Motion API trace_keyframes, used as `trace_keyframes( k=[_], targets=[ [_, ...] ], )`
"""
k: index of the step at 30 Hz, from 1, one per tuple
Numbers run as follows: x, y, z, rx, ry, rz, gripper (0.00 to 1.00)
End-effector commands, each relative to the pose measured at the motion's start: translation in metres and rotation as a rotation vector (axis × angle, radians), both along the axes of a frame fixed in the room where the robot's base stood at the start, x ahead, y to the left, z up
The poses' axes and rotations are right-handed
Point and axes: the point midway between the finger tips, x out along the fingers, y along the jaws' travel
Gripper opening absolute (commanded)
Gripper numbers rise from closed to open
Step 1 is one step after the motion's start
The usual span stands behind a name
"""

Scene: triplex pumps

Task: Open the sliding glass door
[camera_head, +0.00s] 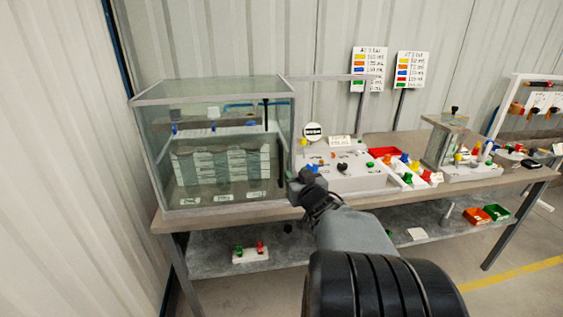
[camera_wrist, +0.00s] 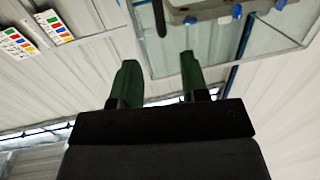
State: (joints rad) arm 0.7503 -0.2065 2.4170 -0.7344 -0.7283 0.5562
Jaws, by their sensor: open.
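The glass case (camera_head: 140,101) stands on the left end of the bench, with a pale frame and clear panes. A dark upright bar (camera_head: 266,115), which looks like the door handle, shows near the right end of its front. The front glass (camera_head: 220,150) appears to cover the case; its exact edges are hard to tell. My gripper (camera_head: 296,183) is at the lower right front corner of the case. In the wrist view my gripper (camera_wrist: 160,75) has its two green fingers apart with nothing between them. The dark bar (camera_wrist: 159,18) shows beyond the fingertips there. Contact is not visible.
A pale rail (camera_head: 330,77) runs right from the case's top. Right of the case stand a grey panel (camera_head: 345,178) with small parts, a red tray (camera_head: 384,152) and a smaller glass box (camera_head: 446,140). Two sign boards (camera_head: 411,70) stand behind. A corrugated wall closes the left.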

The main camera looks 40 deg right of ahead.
Motion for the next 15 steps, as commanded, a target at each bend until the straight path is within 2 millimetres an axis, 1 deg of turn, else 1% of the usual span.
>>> trace_keyframes(
  k=[1, 4, 7, 11, 15],
  targets=[
    [-0.001, -0.004, -0.003, 0.001, -0.018, 0.009, 0.41],
    [0.002, -0.007, -0.002, 0.002, -0.042, 0.028, 0.41],
    [0.012, -0.010, -0.001, 0.002, -0.051, 0.037, 0.41],
    [0.035, -0.015, -0.001, 0.003, -0.052, 0.038, 0.41],
    [0.062, -0.023, 0.000, 0.002, -0.050, 0.036, 0.41]
  ],
)
